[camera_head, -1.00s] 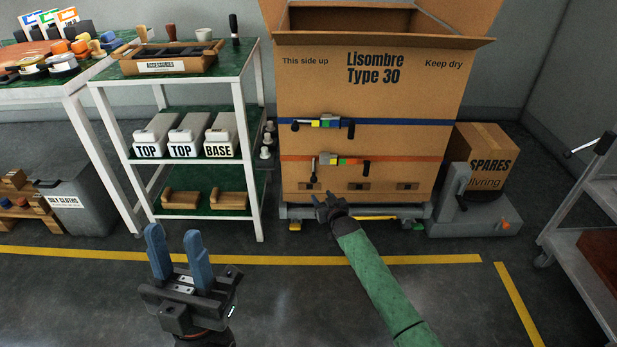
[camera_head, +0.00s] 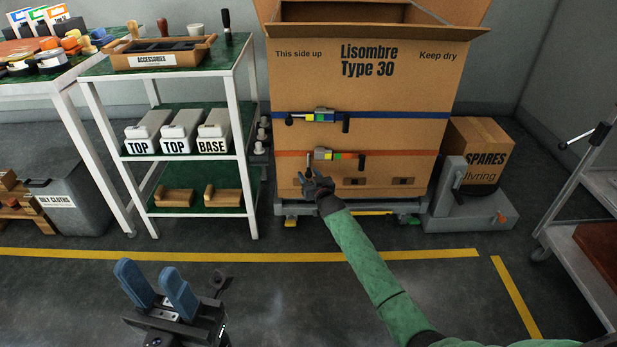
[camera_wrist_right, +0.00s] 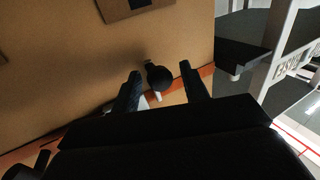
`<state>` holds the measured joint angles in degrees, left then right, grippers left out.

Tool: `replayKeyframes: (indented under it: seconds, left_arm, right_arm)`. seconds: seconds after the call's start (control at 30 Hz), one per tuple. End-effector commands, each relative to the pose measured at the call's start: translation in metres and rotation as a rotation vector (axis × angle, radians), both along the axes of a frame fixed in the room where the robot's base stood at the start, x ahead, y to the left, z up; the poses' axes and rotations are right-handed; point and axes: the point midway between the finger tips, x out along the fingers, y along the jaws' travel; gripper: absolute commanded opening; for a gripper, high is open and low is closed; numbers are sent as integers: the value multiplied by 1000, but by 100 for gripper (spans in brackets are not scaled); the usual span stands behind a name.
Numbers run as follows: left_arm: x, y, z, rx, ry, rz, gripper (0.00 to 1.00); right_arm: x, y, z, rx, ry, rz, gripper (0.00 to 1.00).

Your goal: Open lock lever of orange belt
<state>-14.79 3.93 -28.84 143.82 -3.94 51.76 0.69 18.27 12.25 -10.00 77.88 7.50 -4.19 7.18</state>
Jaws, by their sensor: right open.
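The orange belt (camera_head: 405,153) runs across the lower front of the big cardboard box (camera_head: 392,95). Its buckle (camera_head: 323,154) has coloured patches and sits left of the middle. My right gripper (camera_head: 309,178) is just below the buckle's left end. In the right wrist view, the black round knob of the lock lever (camera_wrist_right: 158,77) lies between the open fingertips of my right gripper (camera_wrist_right: 161,78), with gaps visible at its sides. Its pale stem is partly hidden. My left gripper (camera_head: 154,282) is open and empty, low at the left, over the floor.
A blue belt (camera_head: 400,115) with its own buckle (camera_head: 320,116) crosses the box above the orange one. A shelf rack (camera_head: 246,130) stands left of the box. A grey-based stand with a spares box (camera_head: 480,155) is at the right. The floor in front is clear.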

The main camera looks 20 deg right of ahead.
Motion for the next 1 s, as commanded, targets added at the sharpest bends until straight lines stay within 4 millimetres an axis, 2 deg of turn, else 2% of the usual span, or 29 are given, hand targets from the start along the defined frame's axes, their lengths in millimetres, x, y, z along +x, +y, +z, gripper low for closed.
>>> replayKeyframes:
  seconds: [0.13, 0.43, 0.47, 0.6, 0.7, 1.0]
  left_arm:
    - [0, 0, -3, 4, 2, 1, 36]
    - [0, -1, -3, 6, 4, 2, 36]
    - [0, -1, -3, 6, 4, 2, 36]
    - [0, -1, -3, 6, 4, 2, 36]
    - [0, -1, -3, 7, 2, 2, 36]
    - [0, -1, -2, 6, 0, 2, 36]
  right_arm:
    - [8, 1, 0, 0, 0, 0, 45]
    - [9, 1, 0, 0, 0, 0, 45]
    - [9, 1, 0, 0, 0, 0, 43]
    - [9, 1, 0, 0, 0, 0, 15]
    - [9, 1, 0, 0, 0, 0, 0]
    - [10, 3, 0, 27, -7, 0, 0]
